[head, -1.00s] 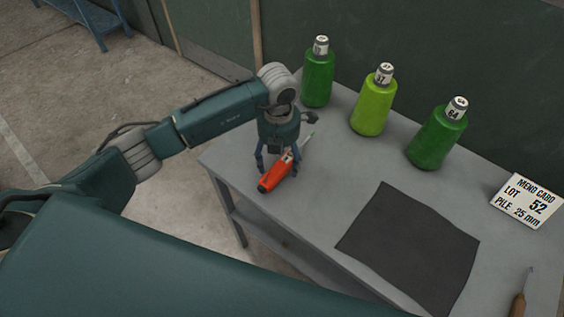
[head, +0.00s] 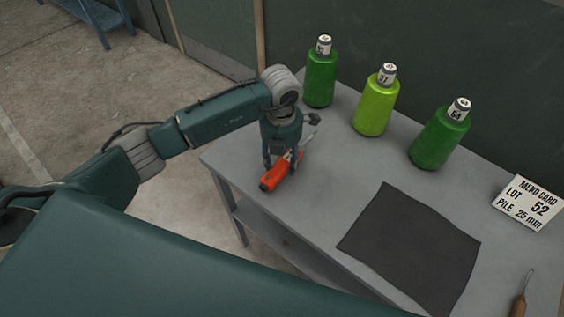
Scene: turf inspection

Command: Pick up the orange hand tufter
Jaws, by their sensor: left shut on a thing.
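The orange hand tufter (head: 273,179) is near the left end of the grey table, its handle towards me and its metal tip pointing to the back right. My left gripper (head: 282,163) points down over it and is shut on it, with the fingers on both sides of its body. The gripper hides part of the tufter's middle. I cannot tell whether the tufter touches the table. My right gripper is out of view.
The grey table (head: 330,190) holds a dark mat (head: 410,245), three green cones: dark green (head: 320,80), lime (head: 375,107) and dark green (head: 438,138). A mend card (head: 528,203) reads lot 52, pile 25 mm. A wooden-handled tool (head: 518,305) lies at the lower right.

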